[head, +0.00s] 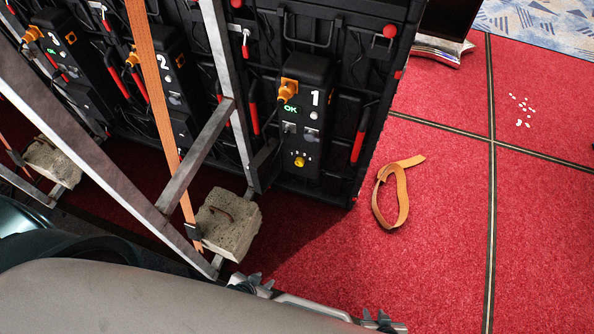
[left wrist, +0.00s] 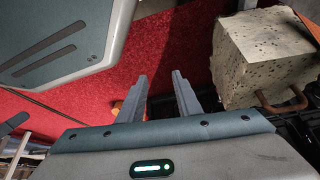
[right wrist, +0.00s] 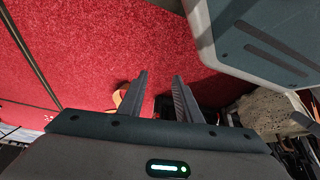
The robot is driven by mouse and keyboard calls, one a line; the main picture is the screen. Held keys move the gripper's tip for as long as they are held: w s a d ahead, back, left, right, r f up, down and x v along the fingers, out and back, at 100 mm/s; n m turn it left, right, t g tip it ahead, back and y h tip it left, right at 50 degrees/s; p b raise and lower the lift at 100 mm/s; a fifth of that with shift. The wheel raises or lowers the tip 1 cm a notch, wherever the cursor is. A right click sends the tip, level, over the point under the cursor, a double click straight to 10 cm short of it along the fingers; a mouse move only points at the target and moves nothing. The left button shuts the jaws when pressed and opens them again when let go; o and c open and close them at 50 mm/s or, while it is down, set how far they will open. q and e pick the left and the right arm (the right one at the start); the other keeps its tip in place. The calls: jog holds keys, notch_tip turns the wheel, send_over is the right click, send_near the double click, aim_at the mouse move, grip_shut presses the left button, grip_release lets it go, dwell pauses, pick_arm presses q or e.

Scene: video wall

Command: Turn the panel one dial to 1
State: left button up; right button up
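Panel one (head: 308,112) is the black control box marked with a white 1, on the back of the rightmost cabinet. Its yellow dial (head: 299,161) sits low on the box, below a row of small marks; its exact setting is too small to read. A green OK display (head: 291,110) is lit above it. My left gripper (left wrist: 159,95) is open and empty, fingers apart over the red floor. My right gripper (right wrist: 158,95) is also open and empty. Both are away from the dial, low near my body; the head view hides most of them.
A concrete block (head: 228,223) rests on the metal brace left of the panel. A slanted metal strut (head: 200,150) and orange strap (head: 150,80) cross in front of panel two (head: 175,80). A loose tan strap (head: 392,195) lies on the red floor, which is mostly clear at right.

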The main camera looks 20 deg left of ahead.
pick_arm(q)
jog(key=o, duration=0.4)
jog(key=shift+c, duration=0.2)
jog(key=w+r+t+b, duration=0.3)
jog(key=w+t+b, duration=0.3)
jog(key=w+b, duration=0.7)
pick_arm(e)
jog(key=w+a+r+t+y, duration=0.2)
jog(key=w+a+r+t, duration=0.3)
jog(key=w+a+r, duration=0.35)
pick_arm(q)
jog(key=w+a+r+t+b, duration=0.1)
jog(key=w+r+t+b, duration=0.5)
jog(key=w+r+b, duration=0.2)
notch_tip(320, 180, up, 2)
jog(key=shift+r+t, duration=0.15)
jog(key=shift+t, duration=0.15)
pick_arm(e)
notch_tip(320, 180, up, 20)
jog(key=w+a+t+y, duration=0.1)
jog(key=a+t+y, duration=0.1)
jog(key=t, duration=0.3)
jog(key=shift+n+y, duration=0.4)
pick_arm(q)
jog(key=shift+w, duration=0.1)
